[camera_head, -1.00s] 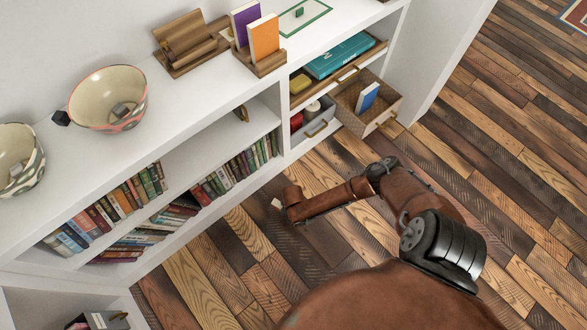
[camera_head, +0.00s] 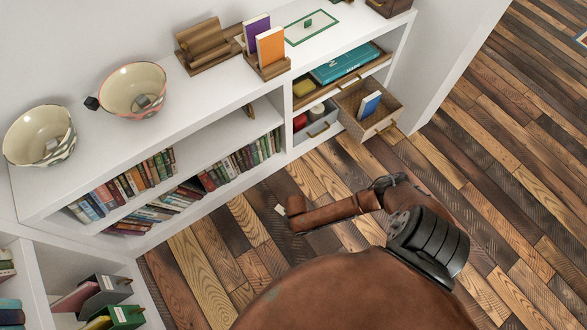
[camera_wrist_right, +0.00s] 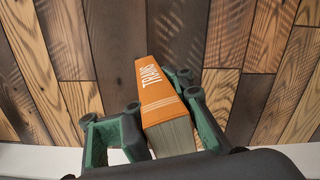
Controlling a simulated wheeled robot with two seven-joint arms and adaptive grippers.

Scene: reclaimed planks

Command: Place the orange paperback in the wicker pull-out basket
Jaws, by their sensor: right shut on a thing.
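My right gripper (camera_wrist_right: 161,98) is shut on an orange paperback (camera_wrist_right: 158,92) in the right wrist view. White lettering shows on its orange side, and its page edges face the camera. The wood floor lies behind it. In the head view my right arm reaches out over the floor, but its gripper and the held book are not clearly visible. The wicker pull-out basket (camera_head: 384,124) stands pulled out at the right end of the low shelf unit, with a blue book (camera_head: 370,104) upright in it. My left gripper is not in view.
Another orange book (camera_head: 270,46) and a purple one (camera_head: 257,27) stand in a wooden holder on the white shelf top. Two bowls (camera_head: 133,90) stand further left. A grey bin (camera_head: 318,130) is beside the basket; a drawer (camera_head: 360,73) with a teal book is above.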

